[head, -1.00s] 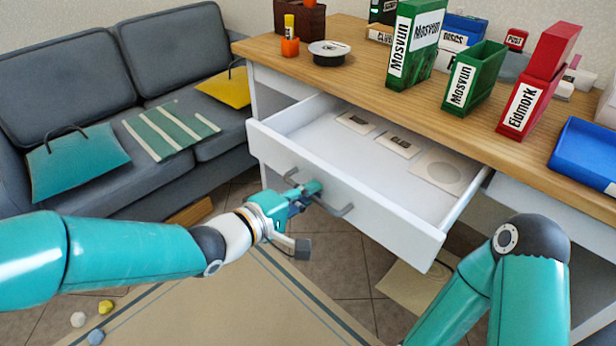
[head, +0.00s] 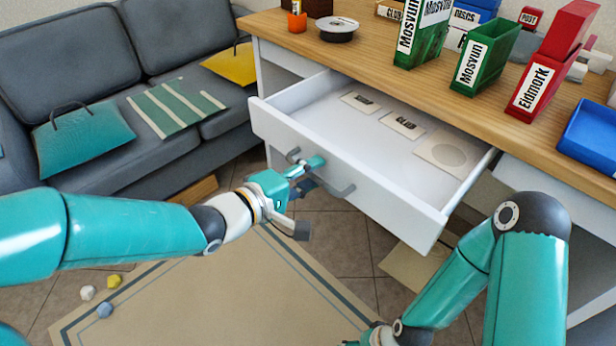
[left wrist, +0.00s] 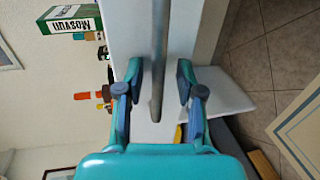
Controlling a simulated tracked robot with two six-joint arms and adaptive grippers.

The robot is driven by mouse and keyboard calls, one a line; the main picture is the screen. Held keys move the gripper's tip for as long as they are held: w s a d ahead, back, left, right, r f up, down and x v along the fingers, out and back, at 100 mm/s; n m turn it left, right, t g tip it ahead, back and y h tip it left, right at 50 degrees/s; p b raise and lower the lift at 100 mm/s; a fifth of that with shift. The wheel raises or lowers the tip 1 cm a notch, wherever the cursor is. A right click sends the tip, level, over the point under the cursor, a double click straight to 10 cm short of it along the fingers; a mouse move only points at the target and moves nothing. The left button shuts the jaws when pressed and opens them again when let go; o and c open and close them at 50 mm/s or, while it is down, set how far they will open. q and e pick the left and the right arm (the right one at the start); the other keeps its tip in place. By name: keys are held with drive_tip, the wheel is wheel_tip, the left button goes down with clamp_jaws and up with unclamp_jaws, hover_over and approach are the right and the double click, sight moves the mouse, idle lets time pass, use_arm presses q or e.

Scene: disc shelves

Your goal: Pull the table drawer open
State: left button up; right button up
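The white table drawer (head: 345,172) is pulled well out from under the wooden table top. Its grey bar handle (head: 338,190) is on the front face. My left gripper (head: 316,174) is at this handle. In the left wrist view the fingers of my left gripper (left wrist: 159,85) are spread, with the handle (left wrist: 158,55) between them and gaps on both sides. The drawer front (left wrist: 128,30) lies just beyond. My right gripper is mostly cut off by the bottom edge of the head view; its fingers do not show.
The table top (head: 385,50) carries green binders (head: 488,55), a red binder (head: 540,80), a blue tray (head: 592,138) and a disc spindle (head: 338,28). Flat square items (head: 405,124) lie in the drawer. A grey sofa (head: 70,85) stands left; a beige mat (head: 230,295) covers floor in front.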

use_arm(q)
drive_tip(key=v, duration=1.2)
drive_tip(key=shift+f, duration=0.1)
